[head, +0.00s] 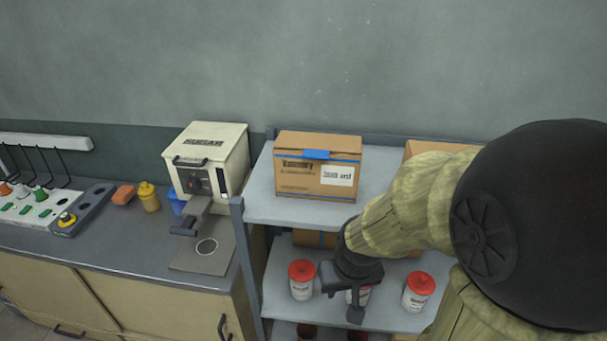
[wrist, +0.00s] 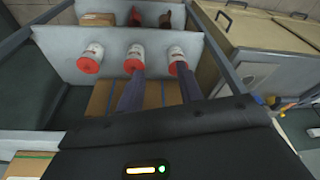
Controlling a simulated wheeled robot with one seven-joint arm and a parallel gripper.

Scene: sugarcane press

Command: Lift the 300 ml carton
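A brown cardboard carton (head: 318,172) with a blue strip and a white label stands upright on the left of the top shelf. The label is small and blurred and may read 300 ml. A second carton (head: 435,148) on the right of that shelf is mostly hidden by my arm. My gripper (head: 357,306) is below the top shelf, in front of the middle shelf, apart from the labelled carton. In the wrist view its two fingers (wrist: 159,75) are spread with nothing held between them, reaching toward the red-lidded containers.
Red-lidded white containers (head: 302,280) stand on the middle shelf close to my fingers. Another carton (wrist: 155,96) lies behind them. The shelf post (head: 246,265) stands at the left. A sugarcane press (head: 207,160) is on the counter. The top shelf (head: 262,200) is bare around the labelled carton.

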